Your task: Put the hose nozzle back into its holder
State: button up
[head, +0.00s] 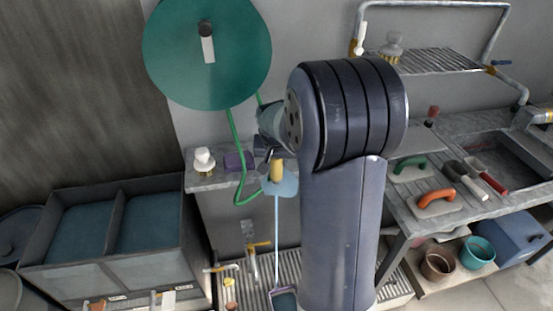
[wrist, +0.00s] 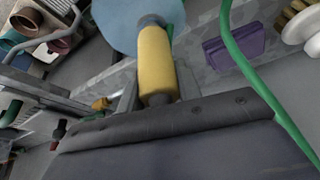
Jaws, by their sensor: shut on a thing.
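My gripper (head: 268,152) is shut on a yellow cylindrical part, which I take to be the hose nozzle (head: 277,171). In the wrist view the yellow nozzle (wrist: 156,62) sits between the grey fingers, with a pale blue round piece (wrist: 125,18) at its far end. The green hose (head: 236,145) hangs from the round green reel (head: 180,60) and loops near the gripper. It also passes on the right in the wrist view (wrist: 239,52). I cannot tell for certain which thing is the holder. My arm hides part of the ledge.
A purple block (head: 239,161) and a white knobbed brush (head: 203,160) sit on the ledge left of the gripper. Blue-lined bins (head: 152,218) stand at left. A bench with trowels (head: 437,202) is at right, a wire rack (head: 440,62) above it. A long-handled scoop (head: 284,298) is below.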

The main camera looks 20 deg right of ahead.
jog(key=shift+f+b, duration=0.7)
jog(key=shift+f, duration=0.2)
jog(key=o, duration=1.1)
jog(key=shift+o, duration=0.2)
jog(key=v, duration=1)
jog(key=shift+s+r, duration=0.2)
jog(key=shift+r, duration=0.2)
jog(key=shift+f, duration=0.15)
